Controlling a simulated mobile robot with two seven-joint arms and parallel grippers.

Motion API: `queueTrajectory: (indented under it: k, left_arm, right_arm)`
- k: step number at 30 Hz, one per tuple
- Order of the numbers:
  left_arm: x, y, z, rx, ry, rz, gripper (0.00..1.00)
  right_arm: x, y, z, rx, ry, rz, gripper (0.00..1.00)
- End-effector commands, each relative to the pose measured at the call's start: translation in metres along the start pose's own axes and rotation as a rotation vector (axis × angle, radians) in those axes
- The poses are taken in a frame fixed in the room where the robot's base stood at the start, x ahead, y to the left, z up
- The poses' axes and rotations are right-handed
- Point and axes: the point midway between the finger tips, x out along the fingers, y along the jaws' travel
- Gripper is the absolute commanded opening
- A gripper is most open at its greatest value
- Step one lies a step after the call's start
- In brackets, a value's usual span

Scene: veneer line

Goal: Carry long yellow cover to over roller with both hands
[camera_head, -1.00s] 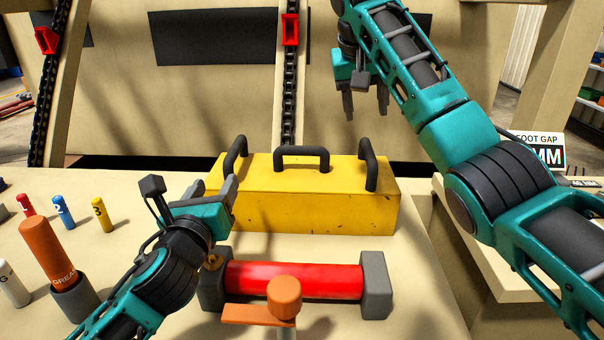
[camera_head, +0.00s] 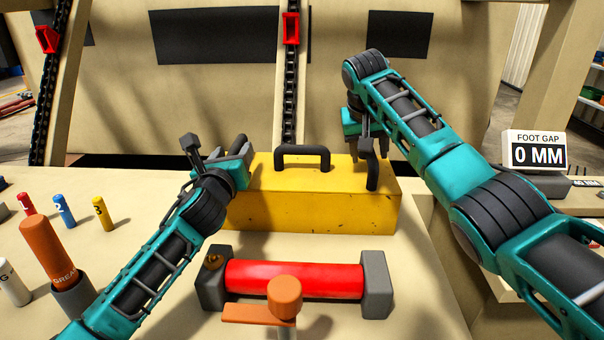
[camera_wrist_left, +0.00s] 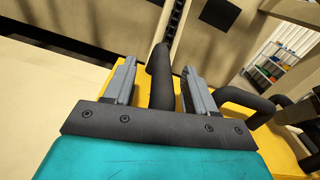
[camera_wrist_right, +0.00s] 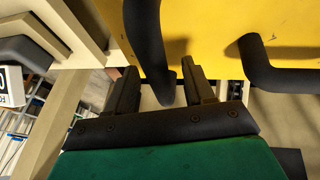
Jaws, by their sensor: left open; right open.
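The long yellow cover (camera_head: 310,205) stands on the bench behind the roller, with three black handles on top. The red roller (camera_head: 295,279) lies between two grey end blocks in front of the cover. My left gripper (camera_head: 243,155) is at the cover's left handle; in the left wrist view its open fingers (camera_wrist_left: 160,85) stand on both sides of that handle (camera_wrist_left: 161,75). My right gripper (camera_head: 372,150) is at the right handle (camera_head: 373,175); in the right wrist view its open fingers (camera_wrist_right: 160,85) flank the handle (camera_wrist_right: 150,45). Neither is shut on a handle.
An orange knob (camera_head: 284,297) stands in front of the roller. An orange grease tube (camera_head: 50,250) and several small coloured cylinders stand at the left. A sign (camera_head: 535,151) reads "FOOT GAP 0 MM" at the right. A chain (camera_head: 290,90) runs up behind the cover.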

Motion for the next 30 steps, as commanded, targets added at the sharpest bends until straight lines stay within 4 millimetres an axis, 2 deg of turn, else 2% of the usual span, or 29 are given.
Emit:
queueTrajectory:
  k: [11, 27, 30]
  left_arm:
    - [0.0029, -0.0002, 0.0002, 0.0, 0.0, 0.0, 0.55]
    - [0.0026, -0.0006, -0.0001, 0.0, 0.0, -0.001, 0.03]
    - [0.0025, -0.0008, -0.0002, 0.0, 0.0, -0.001, 0.0]
  right_arm:
    - [0.0032, 0.0002, 0.0002, 0.0, -0.001, 0.0, 0.52]
    - [0.0027, 0.0, 0.0001, 0.0, 0.0, 0.0, 0.0]
    - [0.0027, -0.0001, 0.0, 0.0, 0.0, 0.0, 0.0]
